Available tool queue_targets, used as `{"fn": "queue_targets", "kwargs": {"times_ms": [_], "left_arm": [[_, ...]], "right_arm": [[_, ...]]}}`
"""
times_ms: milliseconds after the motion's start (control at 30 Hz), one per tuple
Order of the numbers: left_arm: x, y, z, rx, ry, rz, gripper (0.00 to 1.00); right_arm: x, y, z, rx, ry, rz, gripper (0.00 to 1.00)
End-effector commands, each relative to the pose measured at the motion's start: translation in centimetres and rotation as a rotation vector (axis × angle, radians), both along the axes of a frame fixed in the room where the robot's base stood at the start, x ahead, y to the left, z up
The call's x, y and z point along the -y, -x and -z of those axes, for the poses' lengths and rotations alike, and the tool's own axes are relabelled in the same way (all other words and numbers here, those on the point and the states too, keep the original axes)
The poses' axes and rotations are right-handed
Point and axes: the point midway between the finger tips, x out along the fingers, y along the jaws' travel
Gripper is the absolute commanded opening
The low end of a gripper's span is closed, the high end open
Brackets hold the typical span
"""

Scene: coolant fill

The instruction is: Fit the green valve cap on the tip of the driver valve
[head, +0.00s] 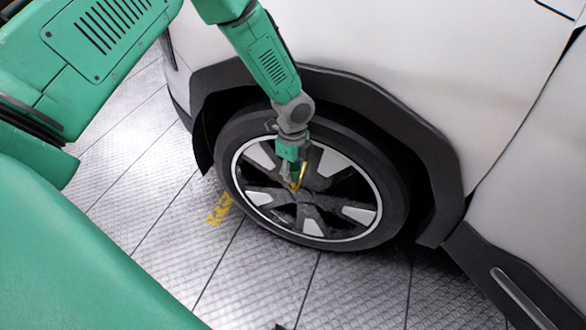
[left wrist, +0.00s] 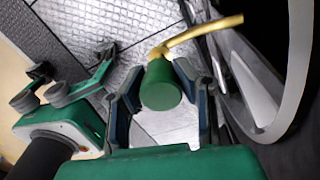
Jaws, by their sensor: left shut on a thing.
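My left gripper (head: 294,178) is in front of the wheel (head: 365,215), near its hub. In the left wrist view its two dark fingers stand on both sides of the green valve cap (left wrist: 161,88) and are shut on it. The cap's flat round end faces the camera. The yellow, bent driver valve (left wrist: 205,33) comes in from the upper right and its end meets the cap's far side. Whether the cap sits on the tip or only in front of it is hidden. My right gripper (left wrist: 74,64) shows at the left of the left wrist view, its fingers apart and empty.
The black tyre (head: 388,180) sits under the dark wheel arch (head: 400,112) of a white car (head: 420,60). The tiled metal floor (head: 150,220) is clear to the left, with a yellow marking (head: 219,210) on it. Wheel spokes are close on the valve's right.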

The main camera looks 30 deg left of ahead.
Motion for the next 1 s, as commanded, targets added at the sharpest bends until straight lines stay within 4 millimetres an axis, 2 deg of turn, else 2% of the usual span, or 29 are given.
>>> {"fn": "queue_targets", "kwargs": {"times_ms": [1000], "left_arm": [[0.02,0.04,-0.04,0.001,0.0,0.0,0.14]], "right_arm": [[0.0,-0.02,-0.7,0.0,0.0,0.0,0.53]]}}
